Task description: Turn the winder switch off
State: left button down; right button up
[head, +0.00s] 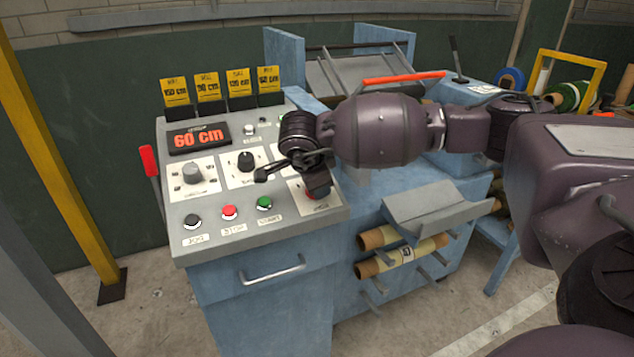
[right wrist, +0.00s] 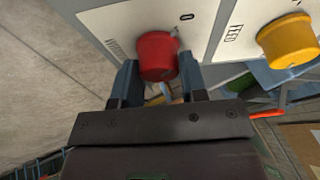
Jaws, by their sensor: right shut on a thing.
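The winder switch (right wrist: 155,56) is a red round knob on a pale plate in the right wrist view. The plate's lettering is partly cut off, and a "0" mark shows above and to the right of the knob. My right gripper (right wrist: 158,80) has one blue finger on each side of the knob and is shut on it. In the head view my right gripper (head: 318,182) reaches down to the right side of the grey control panel (head: 285,225) and hides most of the knob. My left gripper is not in view.
A yellow knob (right wrist: 288,40) labelled FEED sits beside the winder plate.

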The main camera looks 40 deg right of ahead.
jog(key=o, duration=0.9)
jog(key=shift+a+r, duration=0.1)
jog(key=shift+r, duration=0.15)
jog(key=p+v, duration=0.1)
jog(key=v, duration=0.9)
jog(key=shift+s+a+r, duration=0.1)
jog(key=shift+s+a, duration=0.05)
